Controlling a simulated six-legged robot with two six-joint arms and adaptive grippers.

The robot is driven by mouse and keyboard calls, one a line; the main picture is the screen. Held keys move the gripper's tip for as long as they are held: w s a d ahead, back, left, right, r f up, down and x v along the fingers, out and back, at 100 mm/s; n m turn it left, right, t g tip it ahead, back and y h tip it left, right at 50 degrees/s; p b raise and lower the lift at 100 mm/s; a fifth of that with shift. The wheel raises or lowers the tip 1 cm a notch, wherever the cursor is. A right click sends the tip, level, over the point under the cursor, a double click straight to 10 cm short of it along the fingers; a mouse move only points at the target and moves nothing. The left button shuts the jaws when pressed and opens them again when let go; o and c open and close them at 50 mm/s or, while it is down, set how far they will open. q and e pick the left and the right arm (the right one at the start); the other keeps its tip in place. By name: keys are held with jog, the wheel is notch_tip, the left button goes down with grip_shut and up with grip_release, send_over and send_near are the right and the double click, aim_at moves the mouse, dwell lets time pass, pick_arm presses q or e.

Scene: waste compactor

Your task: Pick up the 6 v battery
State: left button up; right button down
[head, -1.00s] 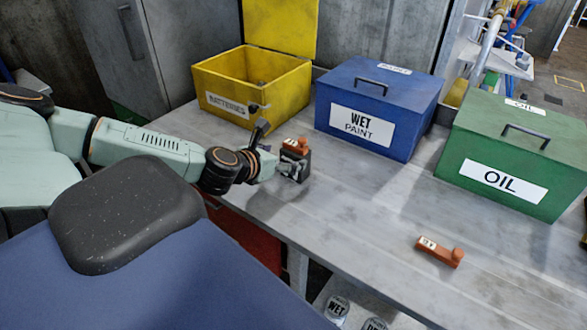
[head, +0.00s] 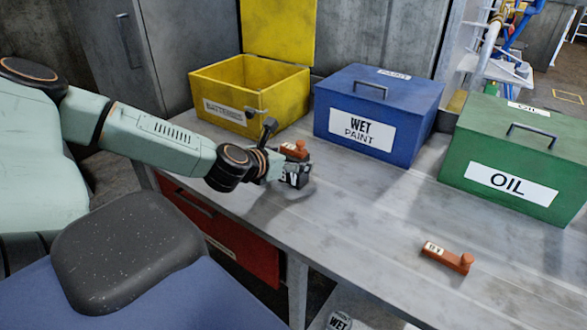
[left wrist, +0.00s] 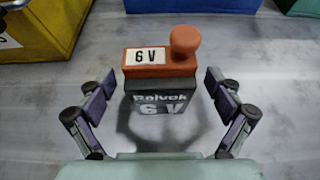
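The 6 V battery (head: 296,168) has a dark body and an orange top with a knob. It stands upright on the grey table, in front of the yellow box. My left gripper (head: 284,174) is at the battery in the head view. In the left wrist view the left gripper (left wrist: 160,80) is open, one finger on each side of the battery, with gaps showing. My right gripper is not in view.
An open yellow batteries box (head: 222,112) stands behind the battery. A closed blue wet paint box (head: 345,100) and a closed green oil box (head: 470,150) stand to the right. Another orange-topped item (head: 447,257) lies near the table's front edge. The table middle is clear.

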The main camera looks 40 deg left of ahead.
pick_arm(q)
jog(key=c, duration=1.8)
